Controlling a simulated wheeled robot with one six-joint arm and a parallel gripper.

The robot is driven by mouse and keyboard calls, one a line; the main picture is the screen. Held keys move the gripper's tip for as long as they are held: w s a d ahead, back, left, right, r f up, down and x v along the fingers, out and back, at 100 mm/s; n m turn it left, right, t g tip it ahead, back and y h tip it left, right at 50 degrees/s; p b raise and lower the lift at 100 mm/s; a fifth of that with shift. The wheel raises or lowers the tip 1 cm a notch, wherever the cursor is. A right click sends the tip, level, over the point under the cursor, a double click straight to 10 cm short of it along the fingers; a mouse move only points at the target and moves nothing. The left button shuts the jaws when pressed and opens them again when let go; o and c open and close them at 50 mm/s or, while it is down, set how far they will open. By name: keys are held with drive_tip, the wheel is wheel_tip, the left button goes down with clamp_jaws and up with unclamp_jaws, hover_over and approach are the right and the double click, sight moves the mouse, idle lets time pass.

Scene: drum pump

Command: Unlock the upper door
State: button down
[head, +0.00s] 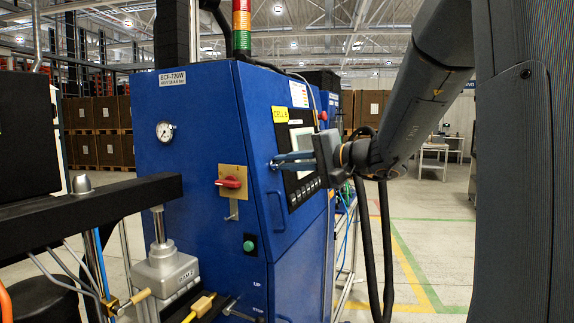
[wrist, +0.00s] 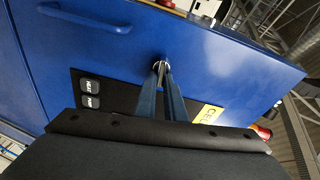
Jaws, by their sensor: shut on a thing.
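The upper door (head: 262,195) is the blue front panel of the cabinet, with a blue bar handle (head: 276,212) and a control panel on it. It looks closed. My gripper (head: 274,163) reaches in from the right, across the control panel, with its fingertips at the door's left part, above the handle. In the wrist view the blue-grey fingers (wrist: 163,72) are closed on a small round metal door lock (wrist: 163,65). The fingers hide most of the lock, so its turn position cannot be told. The handle also shows in the wrist view (wrist: 85,18).
The black control panel (head: 303,175) with its screen and buttons lies right behind my fingers. A red rotary switch (head: 229,182) and a green button (head: 249,245) sit on the cabinet's left face. A black beam (head: 90,212) stands at left.

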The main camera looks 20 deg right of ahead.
drive_tip(key=shift+f+m, duration=0.1)
drive_tip(key=shift+m, duration=0.7)
drive_tip(key=c, duration=1.8)
unclamp_jaws()
drive_tip(key=shift+c, duration=0.2)
drive_tip(key=shift+s+d, duration=0.1)
drive_tip(key=b+v, duration=0.1)
drive_tip(key=v, duration=0.6)
drive_tip(key=shift+s+d, duration=0.15)
drive_tip(key=shift+s, duration=0.1)
